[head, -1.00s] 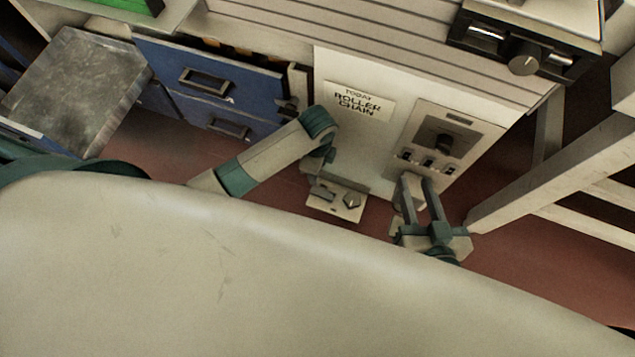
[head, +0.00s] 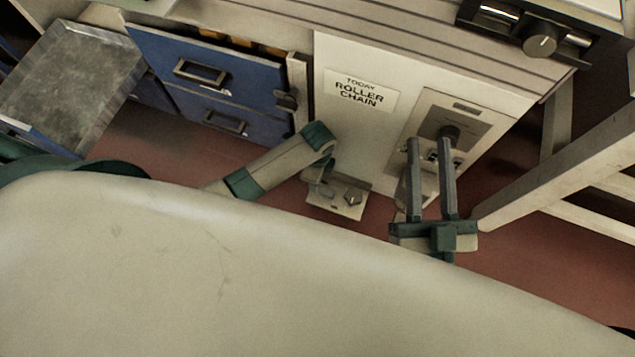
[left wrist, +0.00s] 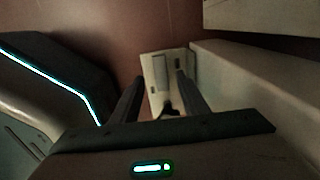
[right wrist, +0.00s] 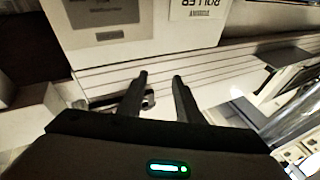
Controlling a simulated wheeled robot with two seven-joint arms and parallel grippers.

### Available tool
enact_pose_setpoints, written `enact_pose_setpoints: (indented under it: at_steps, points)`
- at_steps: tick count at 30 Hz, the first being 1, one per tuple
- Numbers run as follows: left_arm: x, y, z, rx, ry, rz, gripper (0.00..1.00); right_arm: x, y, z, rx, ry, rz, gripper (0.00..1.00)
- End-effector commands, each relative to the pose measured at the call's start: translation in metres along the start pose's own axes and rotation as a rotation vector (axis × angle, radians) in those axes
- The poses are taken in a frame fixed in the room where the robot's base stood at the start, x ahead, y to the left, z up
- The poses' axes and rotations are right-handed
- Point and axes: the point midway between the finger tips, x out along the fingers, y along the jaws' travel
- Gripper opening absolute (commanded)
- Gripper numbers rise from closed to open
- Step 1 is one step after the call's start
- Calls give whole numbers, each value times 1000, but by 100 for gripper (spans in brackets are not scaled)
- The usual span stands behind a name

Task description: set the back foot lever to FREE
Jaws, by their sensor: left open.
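I cannot read any marking or tell a lever setting. My left gripper (left wrist: 158,76) is open, its fingers pointing at this plate, which shows between and beyond the fingertips in the left wrist view (left wrist: 156,68). Contact cannot be told. In the head view my left arm hides part of the plate. My right gripper (head: 428,141) is open and empty, in front of the cabinet's control panel.
A sign (head: 360,93) reads "TODAY ROLLER CHAIN". A pale frame leg (head: 560,165) stands right. Reddish floor shows between.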

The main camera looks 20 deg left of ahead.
Motion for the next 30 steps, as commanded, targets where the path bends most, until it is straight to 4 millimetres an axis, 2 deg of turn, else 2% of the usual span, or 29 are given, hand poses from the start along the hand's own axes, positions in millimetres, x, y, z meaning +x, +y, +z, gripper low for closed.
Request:
enact_pose_setpoints:
  at_steps: [11,16,21,30]
  points:
    - [42,0,0,-1,0,1,41,-10,-8,-48,-8,279,-17,31]
    - [60,0,0,0,0,0,41,-4,1,-66,-28,383,-14,31]
    - [68,0,0,1,0,0,41,-2,4,-75,-37,430,-13,31]
    - [68,0,0,1,0,-1,41,-2,5,-77,-38,437,-13,31]
